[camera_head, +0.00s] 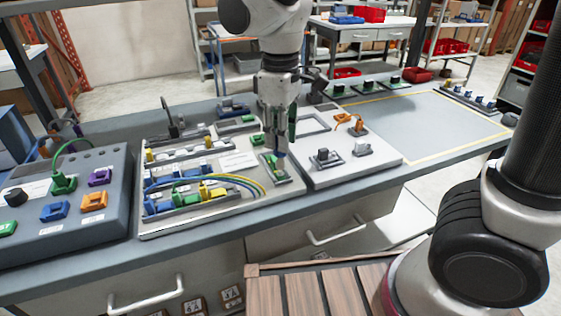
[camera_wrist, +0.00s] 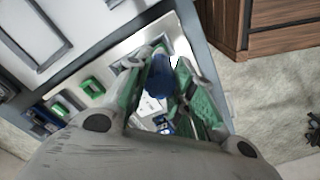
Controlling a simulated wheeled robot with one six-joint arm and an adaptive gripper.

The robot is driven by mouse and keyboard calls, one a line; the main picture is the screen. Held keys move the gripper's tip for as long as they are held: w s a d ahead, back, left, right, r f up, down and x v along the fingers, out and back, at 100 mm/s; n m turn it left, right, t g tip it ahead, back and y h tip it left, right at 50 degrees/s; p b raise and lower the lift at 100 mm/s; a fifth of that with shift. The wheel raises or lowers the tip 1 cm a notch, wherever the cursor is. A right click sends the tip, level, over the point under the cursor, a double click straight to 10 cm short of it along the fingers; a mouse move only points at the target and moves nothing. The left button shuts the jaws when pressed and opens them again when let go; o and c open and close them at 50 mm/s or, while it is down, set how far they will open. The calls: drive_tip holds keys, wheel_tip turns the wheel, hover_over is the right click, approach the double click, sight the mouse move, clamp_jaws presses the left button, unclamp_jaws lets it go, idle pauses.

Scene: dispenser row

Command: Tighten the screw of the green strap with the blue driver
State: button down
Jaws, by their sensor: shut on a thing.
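My gripper (camera_head: 279,138) points down over the right part of the light grey board (camera_head: 225,208) on the bench. In the wrist view my gripper (camera_wrist: 170,85) has its green-padded fingers closed around the blue driver (camera_wrist: 157,76), whose rounded blue end shows between them. The driver's lower end is hidden, and I cannot tell whether it touches a screw. A small dark-framed plate (camera_head: 290,176) lies directly under the fingers. Green parts show near it, but I cannot tell which is the green strap. The screw is not visible.
Blue, green and yellow connectors with looping cables (camera_head: 205,190) fill the board's left part. A white panel (camera_head: 345,172) with clamps stands close on the right. A grey box (camera_head: 70,205) with coloured plugs is at the left. The yellow-outlined bench area (camera_head: 430,120) is clear.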

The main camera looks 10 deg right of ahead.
drive_tip(key=n, duration=2.4)
drive_tip(key=shift+f, duration=0.4)
drive_tip(key=shift+f, duration=0.45)
